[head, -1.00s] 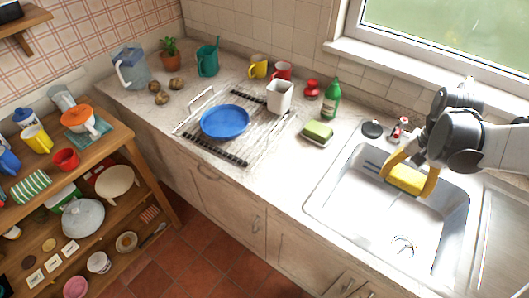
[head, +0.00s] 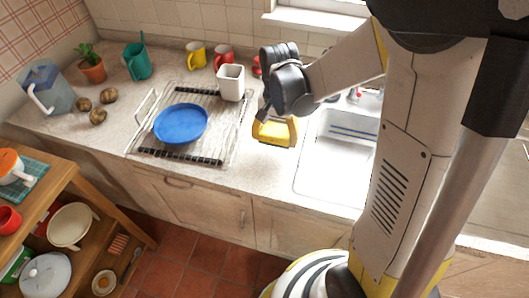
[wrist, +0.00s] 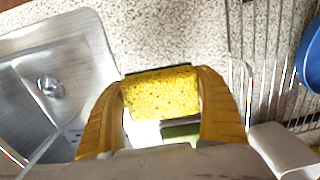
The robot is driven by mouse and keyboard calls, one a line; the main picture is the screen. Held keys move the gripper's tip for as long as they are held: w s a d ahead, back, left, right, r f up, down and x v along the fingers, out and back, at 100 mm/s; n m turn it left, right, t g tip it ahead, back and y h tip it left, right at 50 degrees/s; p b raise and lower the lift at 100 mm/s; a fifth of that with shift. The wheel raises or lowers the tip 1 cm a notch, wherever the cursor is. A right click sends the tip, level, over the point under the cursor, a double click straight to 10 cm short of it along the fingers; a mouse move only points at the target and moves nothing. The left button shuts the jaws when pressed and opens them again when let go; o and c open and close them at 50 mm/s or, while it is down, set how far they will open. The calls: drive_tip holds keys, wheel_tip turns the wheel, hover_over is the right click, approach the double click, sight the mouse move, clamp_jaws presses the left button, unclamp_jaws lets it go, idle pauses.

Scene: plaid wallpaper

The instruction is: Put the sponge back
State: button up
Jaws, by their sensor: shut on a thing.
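The yellow sponge (head: 272,132) is held between the fingers of my gripper (head: 275,141), over the counter between the dish rack and the sink. In the wrist view, the sponge (wrist: 160,95) spans the gap between the two yellow fingers of my gripper (wrist: 162,88), with a dark edge along its far side. A green patch (wrist: 181,132) shows beyond the near side of the sponge in the wrist view; it is partly hidden. The green-topped sponge seen earlier on the counter is hidden by my arm in the head view.
The dish rack (head: 232,137) with a blue plate (head: 181,123) and a white cup (head: 231,82) stands left of my gripper. The sink (head: 331,168) is to the right, partly behind my arm. Yellow (head: 195,55) and red mugs (head: 223,57) stand by the wall.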

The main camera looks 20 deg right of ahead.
sight(266, 154)
drive_tip(key=shift+w+a+f+b, duration=0.1)
drive_tip(key=shift+a+f+b, duration=0.05)
drive_tip(key=shift+a+f, duration=0.4)
drive_tip(key=shift+w+a+f+b, duration=0.15)
drive_tip(key=shift+a+f, duration=0.15)
drive_tip(key=shift+a, duration=0.4)
drive_tip(key=shift+f+b, duration=0.8)
drive_tip(key=shift+f, duration=1.1)
drive_tip(key=shift+f, duration=0.25)
drive_tip(key=o, duration=1.1)
drive_tip(key=shift+r, duration=0.1)
drive_tip(key=shift+c, duration=0.2)
drive_tip(key=shift+r, duration=0.1)
